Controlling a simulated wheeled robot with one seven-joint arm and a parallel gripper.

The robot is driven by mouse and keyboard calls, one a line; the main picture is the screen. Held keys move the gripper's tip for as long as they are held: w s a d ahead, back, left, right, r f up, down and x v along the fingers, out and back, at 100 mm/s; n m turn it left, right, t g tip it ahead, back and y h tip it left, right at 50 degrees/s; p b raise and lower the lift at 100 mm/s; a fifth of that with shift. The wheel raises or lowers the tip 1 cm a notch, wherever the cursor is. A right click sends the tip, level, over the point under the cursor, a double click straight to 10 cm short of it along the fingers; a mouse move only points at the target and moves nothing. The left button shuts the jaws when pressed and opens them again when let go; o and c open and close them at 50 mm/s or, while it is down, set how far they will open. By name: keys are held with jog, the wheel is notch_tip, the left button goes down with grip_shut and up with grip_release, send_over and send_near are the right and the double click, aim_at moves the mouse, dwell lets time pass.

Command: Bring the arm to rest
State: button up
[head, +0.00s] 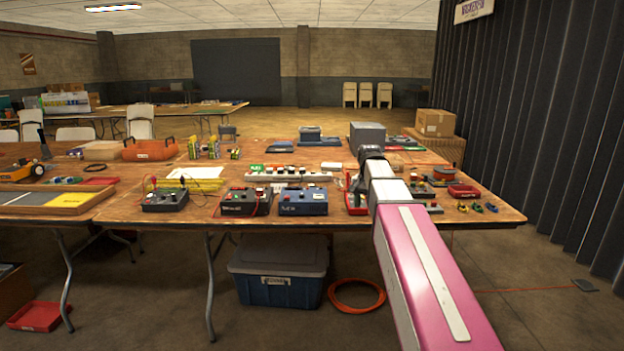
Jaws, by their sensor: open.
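My arm reaches in from the lower right in the head view, over the front edge of the wooden table (330,213). My gripper (360,182) is at the far end of the arm, low over the right half of the table. It is small and partly hidden by my own wrist; its jaws are open. A red item (354,205) shows just beside and below it; I cannot tell whether they touch.
Black charger boxes (165,200) and a blue one (303,202) stand left of my arm. A power strip (290,176) lies behind them. A grey box (367,135) is behind my wrist. Small cars (477,207) sit right. A blue bin (278,283) is below. Open space lies above the table.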

jog(key=s+f+n, duration=0.2)
jog(key=s+f, duration=0.8)
jog(key=f, duration=0.4)
jog(key=s+f+n, duration=0.3)
jog(key=s+f, duration=0.6)
jog(key=f, duration=0.5)
jog(key=shift+s+f, duration=0.3)
jog(key=shift+s, duration=0.1)
